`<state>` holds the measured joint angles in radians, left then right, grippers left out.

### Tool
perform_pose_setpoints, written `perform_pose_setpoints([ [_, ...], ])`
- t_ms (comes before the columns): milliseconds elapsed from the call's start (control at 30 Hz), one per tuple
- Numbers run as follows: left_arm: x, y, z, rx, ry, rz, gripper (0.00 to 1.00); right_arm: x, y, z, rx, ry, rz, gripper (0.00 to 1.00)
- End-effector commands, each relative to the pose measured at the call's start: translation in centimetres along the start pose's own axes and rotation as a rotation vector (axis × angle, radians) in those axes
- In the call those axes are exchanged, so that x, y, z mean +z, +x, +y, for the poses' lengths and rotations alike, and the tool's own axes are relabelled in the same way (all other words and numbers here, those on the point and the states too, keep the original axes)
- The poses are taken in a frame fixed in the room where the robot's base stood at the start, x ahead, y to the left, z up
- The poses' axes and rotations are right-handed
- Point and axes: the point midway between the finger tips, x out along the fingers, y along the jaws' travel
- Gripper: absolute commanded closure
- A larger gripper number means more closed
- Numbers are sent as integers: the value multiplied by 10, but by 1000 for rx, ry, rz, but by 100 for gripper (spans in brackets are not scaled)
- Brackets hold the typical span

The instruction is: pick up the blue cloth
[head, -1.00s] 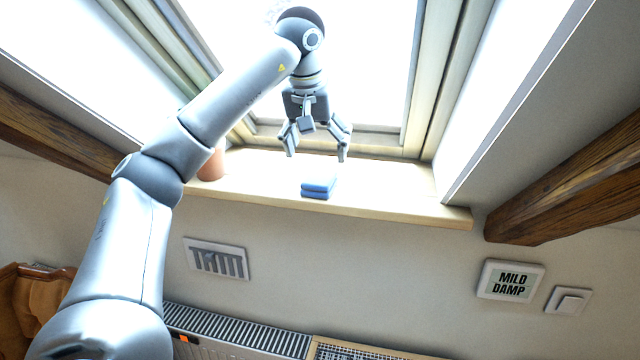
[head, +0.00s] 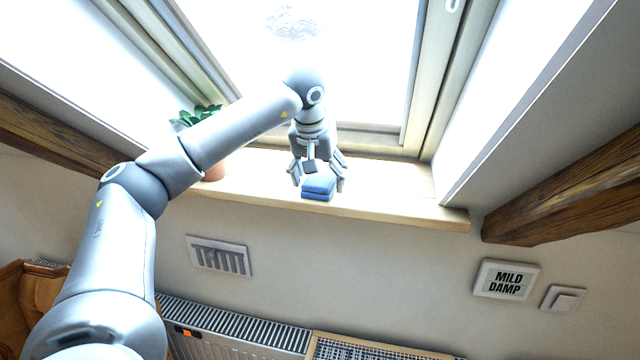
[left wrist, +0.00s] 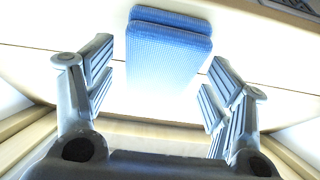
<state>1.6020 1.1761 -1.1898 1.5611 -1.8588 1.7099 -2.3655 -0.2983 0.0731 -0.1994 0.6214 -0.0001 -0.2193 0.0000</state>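The blue cloth (head: 319,187) is folded into a small stack and lies on the pale window sill (head: 395,192). My left gripper (head: 319,186) is low over the sill, its fingers on either side of the cloth. In the left wrist view the cloth (left wrist: 168,50) shows between the two open fingers of the gripper (left wrist: 158,88), with a gap on each side. The fingers do not appear to touch it. My right gripper is in neither view.
A potted plant (head: 213,170) stands on the sill left of the gripper, partly behind my arm. The bright window is behind. A radiator (head: 240,330) is below, and a wooden beam (head: 570,190) slopes at the right. The sill right of the cloth is clear.

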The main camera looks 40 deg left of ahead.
Motion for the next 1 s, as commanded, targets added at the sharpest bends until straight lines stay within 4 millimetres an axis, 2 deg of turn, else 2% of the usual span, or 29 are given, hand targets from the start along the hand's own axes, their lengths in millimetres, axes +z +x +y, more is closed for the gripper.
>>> perform_pose_setpoints([
  [33, 0, 0, 0, 0, 0, 0, 36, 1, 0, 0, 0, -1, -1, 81],
  [233, 0, 0, 0, 0, 0, 0, 62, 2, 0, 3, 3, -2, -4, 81],
  [300, 0, 0, 0, 0, 0, 1, 67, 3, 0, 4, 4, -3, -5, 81],
  [567, -1, -2, 0, 1, 0, 1, 67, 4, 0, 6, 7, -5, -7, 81],
  [733, -6, -11, 1, 1, -2, 3, 67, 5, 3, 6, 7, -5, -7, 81],
  [867, -13, -30, 1, 4, -1, 4, 67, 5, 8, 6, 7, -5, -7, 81],
  [1000, -1, -61, 4, 5, 2, 7, 67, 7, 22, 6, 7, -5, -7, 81],
])
